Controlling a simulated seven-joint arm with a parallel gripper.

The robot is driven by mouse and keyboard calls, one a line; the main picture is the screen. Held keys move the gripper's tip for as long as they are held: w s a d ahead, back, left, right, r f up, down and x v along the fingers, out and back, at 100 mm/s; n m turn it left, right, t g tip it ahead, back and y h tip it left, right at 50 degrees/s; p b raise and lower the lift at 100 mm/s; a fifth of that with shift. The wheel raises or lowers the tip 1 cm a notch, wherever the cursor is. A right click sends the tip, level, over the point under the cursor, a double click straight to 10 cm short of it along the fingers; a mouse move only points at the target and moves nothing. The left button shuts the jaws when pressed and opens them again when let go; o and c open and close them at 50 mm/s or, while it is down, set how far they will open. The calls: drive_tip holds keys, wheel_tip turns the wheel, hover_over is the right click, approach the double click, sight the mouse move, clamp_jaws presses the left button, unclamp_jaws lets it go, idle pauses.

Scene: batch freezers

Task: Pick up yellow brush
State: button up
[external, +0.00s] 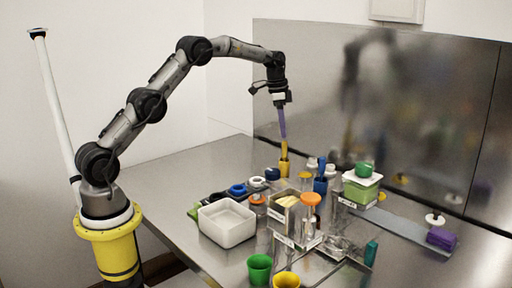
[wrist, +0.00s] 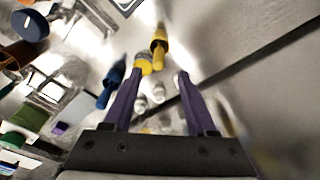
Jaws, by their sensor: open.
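The yellow brush (external: 284,150) stands upright in a yellow holder (external: 284,168) near the back of the steel table. In the wrist view the yellow brush (wrist: 159,42) is seen from above, just beyond the fingertips and roughly between their lines. My gripper (external: 283,136) points down with its purple fingers just above the brush in the external view. In the wrist view the fingers of my gripper (wrist: 160,75) are spread, with nothing held between them. I cannot tell the exact gap between fingertips and brush.
A blue brush in a blue holder (external: 321,183) stands to the right, with a yellow-topped jar (external: 305,176) close by. A white tub (external: 227,222), bins and green and yellow cups are nearer the front. A steel wall (external: 400,110) rises behind. The table's back left is clear.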

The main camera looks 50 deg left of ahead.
sight(287, 159)
drive_tip(key=shift+w+d+f, duration=0.1)
drive_tip(key=shift+d+f, duration=0.05)
drive_tip(key=shift+f, duration=1.3)
drive_tip(key=shift+w+d+f, duration=0.15)
drive_tip(key=shift+d+f, duration=0.05)
drive_tip(key=shift+f, duration=1.25)
drive_tip(key=shift+w+d+f, duration=0.1)
drive_tip(key=shift+d+f, duration=0.05)
drive_tip(key=shift+f, duration=1.3)
clamp_jaws()
